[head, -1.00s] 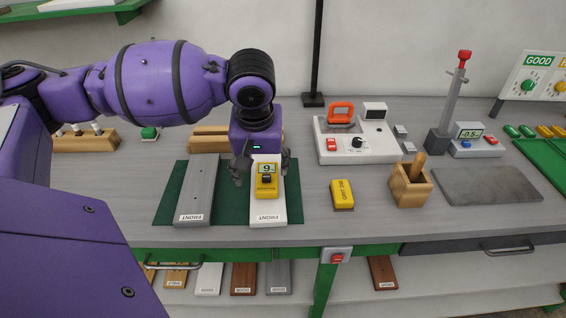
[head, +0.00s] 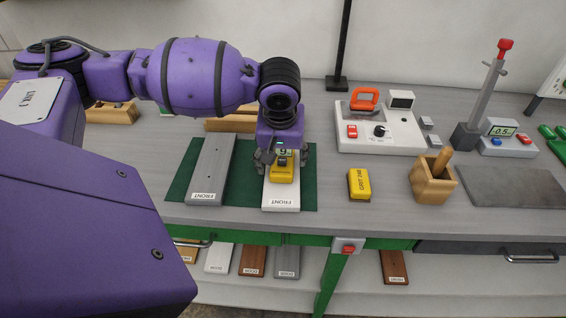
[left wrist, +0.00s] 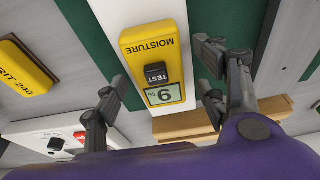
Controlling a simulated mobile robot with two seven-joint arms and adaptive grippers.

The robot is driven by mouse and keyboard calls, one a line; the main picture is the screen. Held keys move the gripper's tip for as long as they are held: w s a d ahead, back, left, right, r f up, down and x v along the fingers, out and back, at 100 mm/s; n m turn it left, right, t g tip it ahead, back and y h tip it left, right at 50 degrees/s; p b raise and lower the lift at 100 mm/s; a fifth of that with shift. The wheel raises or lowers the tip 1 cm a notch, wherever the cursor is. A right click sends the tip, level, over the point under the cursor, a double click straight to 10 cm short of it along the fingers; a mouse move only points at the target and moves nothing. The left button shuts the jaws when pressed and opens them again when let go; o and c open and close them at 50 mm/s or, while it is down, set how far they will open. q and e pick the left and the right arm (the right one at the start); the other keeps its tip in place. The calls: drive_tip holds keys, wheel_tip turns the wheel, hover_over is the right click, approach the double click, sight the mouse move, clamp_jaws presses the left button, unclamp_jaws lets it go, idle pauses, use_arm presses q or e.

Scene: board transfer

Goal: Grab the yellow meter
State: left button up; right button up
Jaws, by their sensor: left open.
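The yellow moisture meter (head: 281,173) lies on the white board (head: 282,201) on the green mat. In the left wrist view the meter (left wrist: 150,45) shows its black TEST button and a display reading 9 %. My left gripper (head: 282,158) is open above the meter, with its fingers on either side of the meter's far end. In the left wrist view the gripper (left wrist: 160,100) has one finger to the left and one to the right of the meter, both apart from it. My right gripper is not in view.
A grey board (head: 209,172) lies left of the white one on the green mat (head: 308,190). A yellow grit block (head: 359,184) and a wooden holder (head: 432,183) stand to the right. A white device (head: 380,130) with an orange handle is behind them.

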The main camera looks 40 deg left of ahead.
use_arm(q)
drive_tip(key=c, duration=0.8)
drive_tip(key=shift+r, duration=0.1)
drive_tip(key=c, duration=0.7)
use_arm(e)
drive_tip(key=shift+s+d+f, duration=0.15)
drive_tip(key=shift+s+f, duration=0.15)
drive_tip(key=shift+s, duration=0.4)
